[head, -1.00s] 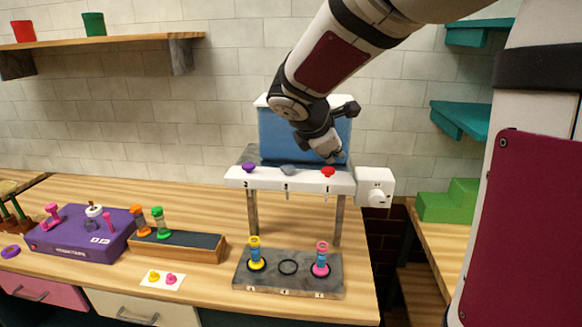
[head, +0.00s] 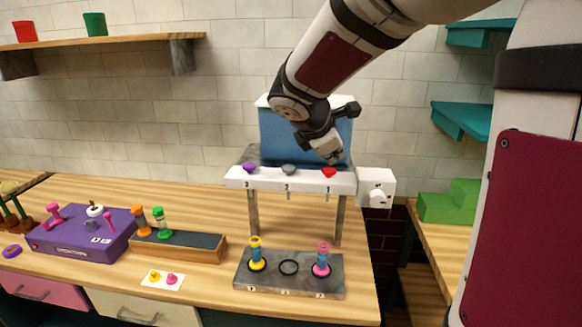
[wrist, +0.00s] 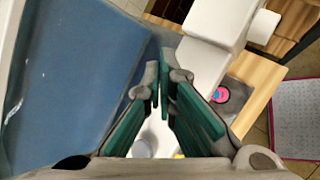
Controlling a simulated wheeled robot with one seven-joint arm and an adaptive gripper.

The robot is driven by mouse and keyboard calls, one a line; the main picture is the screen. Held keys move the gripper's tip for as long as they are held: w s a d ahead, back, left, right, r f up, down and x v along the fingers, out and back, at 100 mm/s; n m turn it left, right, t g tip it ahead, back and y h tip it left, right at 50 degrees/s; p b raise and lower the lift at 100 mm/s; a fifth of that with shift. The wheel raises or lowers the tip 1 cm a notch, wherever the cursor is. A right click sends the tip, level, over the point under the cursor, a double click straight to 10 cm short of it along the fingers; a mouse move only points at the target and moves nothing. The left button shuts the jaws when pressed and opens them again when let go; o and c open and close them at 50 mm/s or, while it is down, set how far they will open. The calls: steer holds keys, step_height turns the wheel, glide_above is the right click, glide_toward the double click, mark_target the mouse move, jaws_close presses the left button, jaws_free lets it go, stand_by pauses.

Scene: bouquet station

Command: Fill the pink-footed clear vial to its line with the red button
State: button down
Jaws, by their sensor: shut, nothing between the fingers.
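The pink-footed clear vial (head: 322,258) stands upright at the right spot of the grey base plate (head: 289,287), with blue showing inside; its line is too small to make out. It also shows from above in the wrist view (wrist: 221,95). The red button (head: 329,172) sits at the right end of the white dispenser bar (head: 265,181), above the spout marked 1. My gripper (head: 337,159) is shut and empty, its tips just above and behind the red button. In the wrist view the shut fingers (wrist: 160,85) show, and the red button is not visible.
Purple (head: 249,168) and grey (head: 289,169) buttons share the bar. A blue tank (head: 282,135) stands behind, and a white dial box (head: 376,188) is at right. A yellow-footed vial (head: 256,255) stands on the plate's left. A wooden rack (head: 178,246) and purple box (head: 85,236) are farther left.

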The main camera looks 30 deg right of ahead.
mark_target(332, 171)
steer(key=shift+f, duration=0.1)
steer(key=shift+f, duration=0.35)
steer(key=shift+f+b, duration=0.55)
steer(key=shift+f, duration=0.05)
stand_by(0.7)
steer(key=shift+r, duration=0.15)
steer(key=shift+r+p, duration=0.7)
steer(key=shift+r, duration=0.2)
steer(key=shift+s+r+p, duration=0.15)
steer(key=shift+r+p, duration=0.75)
steer(key=shift+r, duration=0.4)
steer(key=shift+r+p, duration=0.65)
steer(key=shift+r, duration=0.55)
